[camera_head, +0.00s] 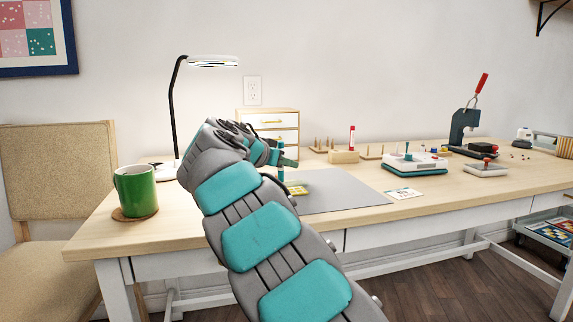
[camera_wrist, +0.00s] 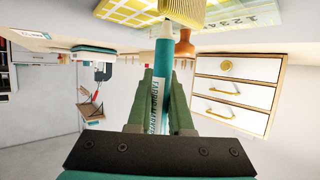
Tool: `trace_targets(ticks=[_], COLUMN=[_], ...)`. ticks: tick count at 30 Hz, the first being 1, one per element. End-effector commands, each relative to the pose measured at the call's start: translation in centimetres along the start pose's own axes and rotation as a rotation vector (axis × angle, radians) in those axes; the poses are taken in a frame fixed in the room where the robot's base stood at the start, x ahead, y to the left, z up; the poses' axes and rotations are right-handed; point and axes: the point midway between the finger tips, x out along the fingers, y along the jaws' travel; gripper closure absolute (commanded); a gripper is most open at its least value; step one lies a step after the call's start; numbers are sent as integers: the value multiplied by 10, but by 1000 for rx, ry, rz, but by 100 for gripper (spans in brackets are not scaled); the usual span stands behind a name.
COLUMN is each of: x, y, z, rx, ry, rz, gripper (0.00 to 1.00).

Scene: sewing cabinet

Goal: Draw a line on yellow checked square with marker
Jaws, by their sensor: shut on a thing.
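My gripper (camera_head: 283,158) is over the desk, shut on a teal marker. In the wrist view the marker (camera_wrist: 162,60) lies between my green gripper fingers (camera_wrist: 165,78), with a white lettered label along it. Its far end points to the yellow checked square (camera_wrist: 128,12), which shows at the top of that view. A ribbed cream-yellow piece lies at the marker's far end, and I cannot tell if the tip touches the cloth. In the head view the yellow square (camera_head: 299,189) lies on the grey mat (camera_head: 343,190), partly hidden by my arm.
A green mug (camera_head: 135,190) on a coaster and a lamp (camera_head: 213,62) stand to the left. A small drawer cabinet (camera_head: 270,122) is behind my gripper. A red-topped holder (camera_head: 345,156), a teal-and-white device (camera_head: 414,163) and a card (camera_head: 403,193) are to the right. The mat's right part is clear.

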Motion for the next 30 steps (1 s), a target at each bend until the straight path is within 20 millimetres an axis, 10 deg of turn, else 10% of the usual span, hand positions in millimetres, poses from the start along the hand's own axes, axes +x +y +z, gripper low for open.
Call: trace_targets(ticks=[30], x=[8], y=[6], z=[-3], rx=[0], ry=[-1], rz=[0], gripper=[100])
